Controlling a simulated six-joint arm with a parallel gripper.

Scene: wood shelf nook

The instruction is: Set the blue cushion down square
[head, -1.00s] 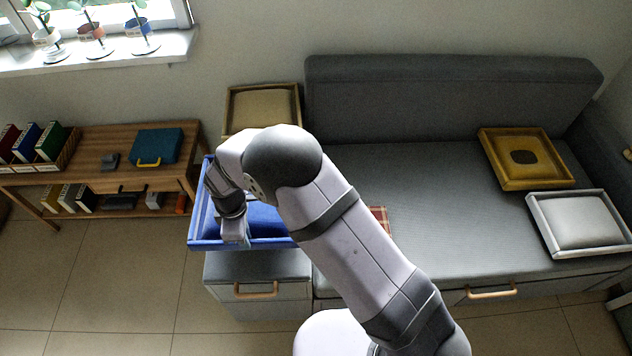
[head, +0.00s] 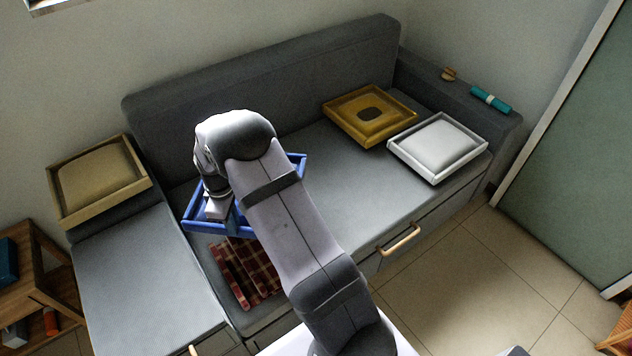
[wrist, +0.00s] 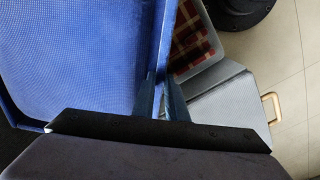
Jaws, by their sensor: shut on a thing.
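The blue cushion (wrist: 70,60) lies in a shallow blue frame (wrist: 162,35) and fills the left of the wrist view. In the head view the blue frame (head: 296,170) is over the left part of the grey sofa seat, turned relative to the seat edges. My arm hides much of it and most of the cushion. My gripper (head: 224,214) is at the frame's near side; in the wrist view its fingers (wrist: 160,98) are shut on the frame's rim. The frame appears held above the seat; its exact height is unclear.
A red plaid cloth (head: 248,272) lies on the seat in front of the frame. A mustard framed cushion (head: 398,104) and a white framed cushion (head: 440,143) occupy the right of the seat. A beige framed cushion (head: 100,176) is at far left. The grey backrest (head: 270,80) rises behind.

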